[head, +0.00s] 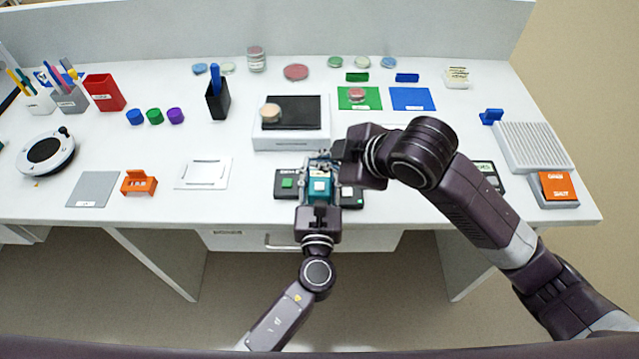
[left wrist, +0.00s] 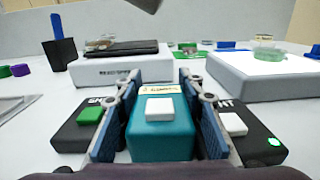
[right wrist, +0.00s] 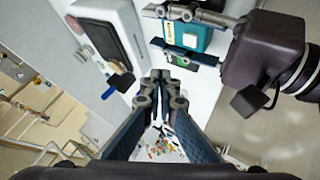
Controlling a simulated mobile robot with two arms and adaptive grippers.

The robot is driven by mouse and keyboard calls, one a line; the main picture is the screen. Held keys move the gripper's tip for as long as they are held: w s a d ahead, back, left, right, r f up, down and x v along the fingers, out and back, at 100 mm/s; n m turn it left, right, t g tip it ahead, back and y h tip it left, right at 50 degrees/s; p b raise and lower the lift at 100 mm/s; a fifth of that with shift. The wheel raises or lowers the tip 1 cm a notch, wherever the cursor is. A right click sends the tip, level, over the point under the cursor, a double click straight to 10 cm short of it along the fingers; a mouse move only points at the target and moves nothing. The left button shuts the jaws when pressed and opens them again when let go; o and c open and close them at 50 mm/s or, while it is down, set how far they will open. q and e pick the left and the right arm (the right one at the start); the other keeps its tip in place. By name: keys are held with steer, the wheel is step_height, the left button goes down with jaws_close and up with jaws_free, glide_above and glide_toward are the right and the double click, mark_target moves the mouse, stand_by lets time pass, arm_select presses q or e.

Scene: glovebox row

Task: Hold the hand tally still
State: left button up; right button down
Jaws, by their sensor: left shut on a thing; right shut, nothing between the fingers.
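The hand tally is a teal block (head: 318,189) with a white button on top, at the front of the desk. My left gripper (head: 319,168) is shut on it, one finger on each side. In the left wrist view the tally (left wrist: 160,137) sits between the blue finger pads, its button facing up. Its underside is hidden, so I cannot tell whether it touches the desk. My right gripper (head: 338,150) is shut and empty, just behind and right of the tally. In the right wrist view its fingertips (right wrist: 161,76) meet, apart from the tally (right wrist: 189,38).
A black box with a green button (head: 288,184) and one with a white button (head: 350,197) flank the tally. A white block with a black top (head: 290,143) stands behind. An orange stamp (head: 139,183) and white frame (head: 204,174) lie left.

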mark_target(321, 188)
stand_by(0.7)
step_height(321, 188, up, 4)
steer(key=shift+f, duration=0.1)
steer(key=shift+f, duration=0.1)
stand_by(0.3)
steer(key=shift+f, duration=4.3)
steer(key=shift+f, duration=0.1)
steer(key=shift+f, duration=0.35)
